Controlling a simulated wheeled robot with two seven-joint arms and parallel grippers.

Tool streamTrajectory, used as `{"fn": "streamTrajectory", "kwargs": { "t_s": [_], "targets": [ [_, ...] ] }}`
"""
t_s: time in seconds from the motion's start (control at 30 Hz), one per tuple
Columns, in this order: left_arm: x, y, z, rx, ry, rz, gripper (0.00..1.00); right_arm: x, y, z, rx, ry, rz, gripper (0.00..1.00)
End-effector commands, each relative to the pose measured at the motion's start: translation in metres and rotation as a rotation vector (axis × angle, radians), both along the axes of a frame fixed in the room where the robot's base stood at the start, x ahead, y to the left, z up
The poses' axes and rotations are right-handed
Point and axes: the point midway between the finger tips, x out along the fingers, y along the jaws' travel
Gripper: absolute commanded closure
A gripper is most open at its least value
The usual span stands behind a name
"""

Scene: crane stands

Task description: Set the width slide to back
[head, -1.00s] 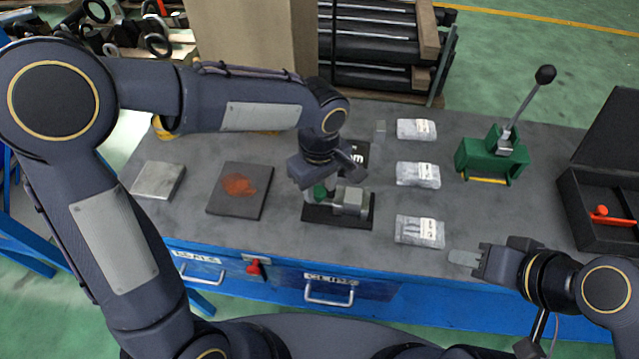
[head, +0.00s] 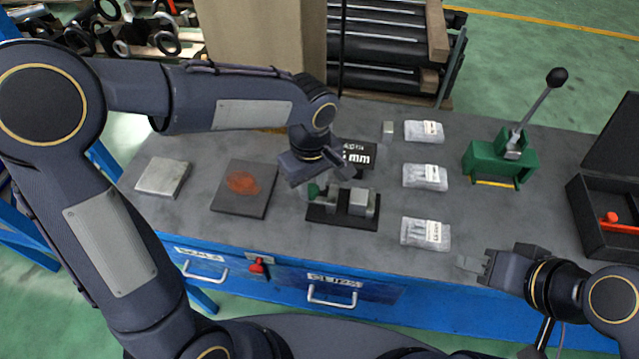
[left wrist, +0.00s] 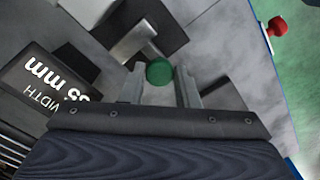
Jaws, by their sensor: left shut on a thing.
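The width fixture stands on the bench as a black base (head: 342,217) with grey metal blocks (head: 362,202) and a round green knob (head: 313,190) at its left end. My left gripper (head: 318,184) is above the fixture's left side. In the left wrist view the green knob (left wrist: 159,72) sits between the fingers of my left gripper (left wrist: 160,88), which are shut on it. A black display (head: 355,156) behind the fixture reads WIDTH and a value in mm, partly hidden in the head view. My right gripper (head: 472,263) is at the bench's front edge; its finger gap is unclear.
Several clear packets (head: 425,176) lie right of the fixture. A green lever press (head: 500,160) and an open black case (head: 600,215) stand farther right. A dark plate (head: 243,190) with an orange patch and a grey block (head: 162,177) lie to the left.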

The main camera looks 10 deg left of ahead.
Motion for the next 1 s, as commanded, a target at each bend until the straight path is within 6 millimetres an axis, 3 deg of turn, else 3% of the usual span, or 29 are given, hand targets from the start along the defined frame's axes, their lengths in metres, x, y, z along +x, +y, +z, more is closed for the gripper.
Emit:
{"fn": "streamTrajectory", "kwargs": {
  "t_s": [0.07,0.1,0.17,0.53,0.8,1.0],
  "targets": [
    [0.001,0.003,0.001,0.007,-0.002,0.004,1.0,0.0,0.0,0.001,0.0,0.0,0.0,0.64],
    [0.001,0.003,0.001,0.008,-0.001,0.004,0.71,0.0,0.0,0.001,0.0,0.0,0.0,0.64],
    [0.001,0.003,0.001,0.008,-0.002,0.004,0.63,0.0,0.0,0.001,0.0,0.0,0.0,0.64],
    [0.001,0.002,0.008,0.005,-0.004,0.003,0.63,0.0,0.0,0.0,0.0,0.0,0.0,0.64],
    [0.002,0.003,0.053,0.004,-0.006,0.004,0.63,0.0,0.0,0.0,0.0,0.0,0.0,0.64],
    [0.001,0.003,0.075,0.005,-0.004,0.005,0.63,0.0,0.0,0.0,0.0,0.0,0.0,0.64]
  ]
}}
